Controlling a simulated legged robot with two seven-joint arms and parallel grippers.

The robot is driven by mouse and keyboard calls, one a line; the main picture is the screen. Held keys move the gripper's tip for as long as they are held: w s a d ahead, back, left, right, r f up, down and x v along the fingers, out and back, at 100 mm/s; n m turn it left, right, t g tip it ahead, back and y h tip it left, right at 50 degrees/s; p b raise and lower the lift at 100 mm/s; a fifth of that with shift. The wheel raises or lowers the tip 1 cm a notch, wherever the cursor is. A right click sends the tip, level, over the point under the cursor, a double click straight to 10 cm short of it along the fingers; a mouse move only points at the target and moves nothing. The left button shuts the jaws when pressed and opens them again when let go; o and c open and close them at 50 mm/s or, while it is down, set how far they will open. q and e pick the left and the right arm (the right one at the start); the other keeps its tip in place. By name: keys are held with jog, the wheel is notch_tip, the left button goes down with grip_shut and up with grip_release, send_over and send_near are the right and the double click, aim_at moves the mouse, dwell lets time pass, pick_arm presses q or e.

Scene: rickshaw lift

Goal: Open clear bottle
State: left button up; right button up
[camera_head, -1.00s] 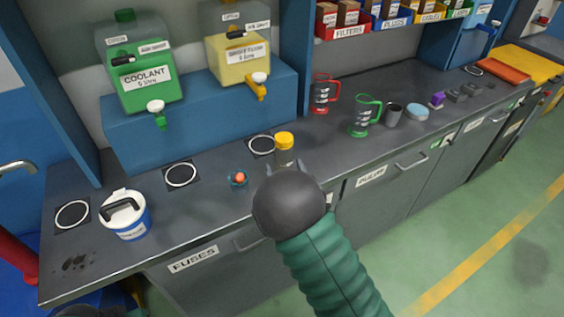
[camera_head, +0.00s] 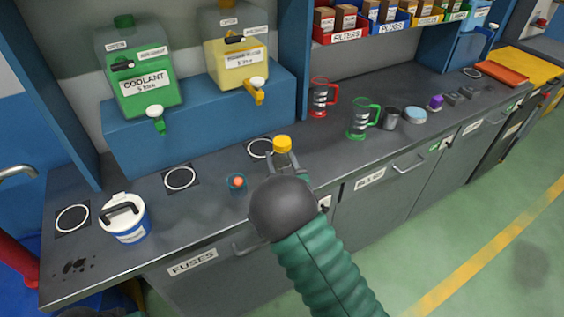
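The clear bottle with a yellow cap (camera_head: 282,143) stands on the grey counter beside a white ring mark. Its lower body is mostly hidden behind my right gripper (camera_head: 284,161), which comes up from the bottom of the view. The gripper's two fingers show apart, just below the cap and on the near side of the bottle. I cannot tell whether they touch it. My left gripper is not in view.
A blue-and-white tub (camera_head: 126,222) and a small round item with an orange centre (camera_head: 237,182) are on the counter to the left. Green coolant (camera_head: 140,80) and yellow (camera_head: 238,60) dispensers stand behind. A green jug (camera_head: 360,120) and red jug (camera_head: 319,97) stand to the right.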

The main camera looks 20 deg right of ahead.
aim_at(279, 150)
jog(key=c, duration=0.4)
jog(key=shift+r, duration=0.5)
jog(key=shift+c, duration=0.3)
notch_tip(279, 150, up, 2)
jog(key=shift+r, duration=0.1)
jog(key=s+a, duration=0.1)
jog(key=s, duration=0.2)
jog(key=s+a+r, duration=0.1)
jog(key=s+a, duration=0.1)
jog(key=s, duration=0.2)
jog(key=s+a, duration=0.1)
jog(key=s, duration=0.2)
jog(key=shift+s+a+r+p, duration=0.15)
jog(key=shift+a+r+p, duration=0.15)
jog(key=shift+r+p, duration=0.05)
jog(key=s+p, duration=0.1)
jog(key=p, duration=0.2)
jog(key=s+a+p, duration=0.1)
jog(key=s+p, duration=0.1)
jog(key=p, duration=0.1)
jog(key=s+p, duration=0.1)
jog(key=p, duration=0.1)
jog(key=shift+s+a+p, duration=0.25)
jog(key=shift+a+p, duration=0.15)
